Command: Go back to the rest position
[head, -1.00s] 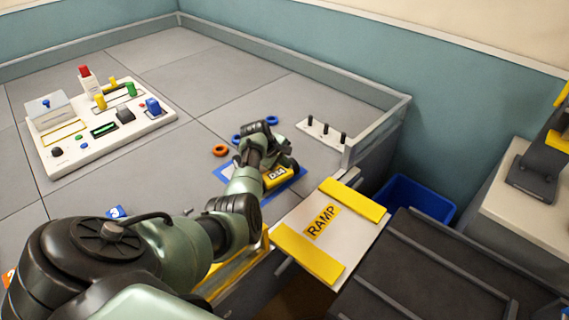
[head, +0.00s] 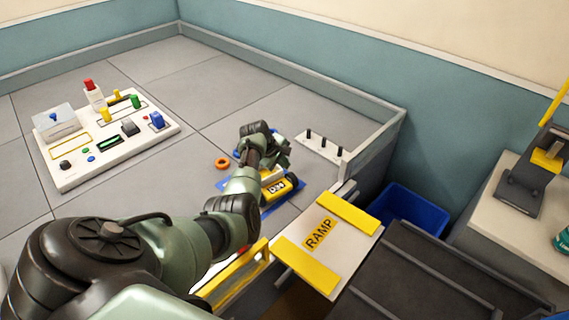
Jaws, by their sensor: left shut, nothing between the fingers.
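My left arm reaches in from the lower left over the grey arena floor. Its gripper (head: 280,152) is shut and empty, above and just behind a small yellow-and-black robot car (head: 279,187) labelled D-14. The arm hides part of the car, and the fingertips are small and hard to make out. The car stands on a blue mat (head: 299,191). My right gripper is not in view.
A white control panel (head: 72,177) with coloured buttons lies at left. An orange ring (head: 222,163) and a white peg board (head: 325,151) are near my gripper. The RAMP board (head: 345,238), a blue bin (head: 413,210) and a low arena wall (head: 375,142) are at right.

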